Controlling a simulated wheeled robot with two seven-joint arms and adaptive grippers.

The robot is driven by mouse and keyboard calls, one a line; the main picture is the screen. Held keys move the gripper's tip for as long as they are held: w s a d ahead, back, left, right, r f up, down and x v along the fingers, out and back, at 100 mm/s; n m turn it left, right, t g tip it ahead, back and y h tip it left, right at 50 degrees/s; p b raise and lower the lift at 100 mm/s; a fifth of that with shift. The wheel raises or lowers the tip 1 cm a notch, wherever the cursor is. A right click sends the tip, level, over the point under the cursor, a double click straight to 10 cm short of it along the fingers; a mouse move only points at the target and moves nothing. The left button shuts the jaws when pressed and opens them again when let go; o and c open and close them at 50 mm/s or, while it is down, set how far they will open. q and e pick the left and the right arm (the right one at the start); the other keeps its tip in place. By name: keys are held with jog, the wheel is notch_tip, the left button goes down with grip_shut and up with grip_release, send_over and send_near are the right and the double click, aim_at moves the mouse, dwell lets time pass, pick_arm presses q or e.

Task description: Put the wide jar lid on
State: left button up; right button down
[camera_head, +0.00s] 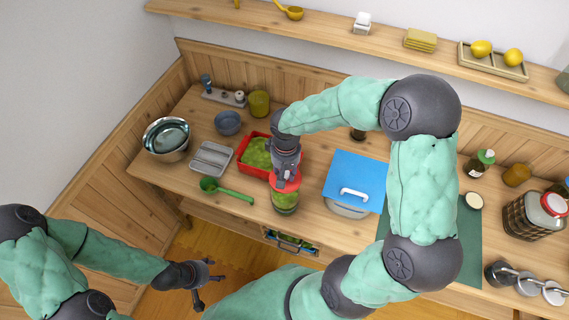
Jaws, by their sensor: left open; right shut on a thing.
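A glass jar (285,202) with green contents stands near the front edge of the counter, left of centre. A wide red lid (287,185) is at the jar's mouth; whether it is seated or just above the rim I cannot tell. My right gripper (285,174) points down over the jar and is shut on the red lid, hiding part of it. My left gripper (202,283) is open and empty, low in front of the counter, well away from the jar.
A red tray (241,163) with green contents sits just behind the jar. A green spoon (227,190) lies to the left, and a blue board (352,173) covers a bowl to the right. Metal bowls (166,138) and a large red-lidded jar (530,217) stand further out.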

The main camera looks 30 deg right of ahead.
jog(key=shift+s, duration=0.1)
dwell(0.5)
notch_tip(320, 180, down, 6)
jog(key=b, duration=0.5)
dwell(0.4)
jog(key=shift+f+b, duration=1)
jog(key=shift+b, duration=0.1)
dwell(0.4)
jog(key=c, duration=0.9)
grip_release()
jog(key=shift+o, duration=0.2)
jog(key=shift+r, duration=0.1)
notch_tip(320, 180, up, 12)
jog(key=shift+f, duration=0.1)
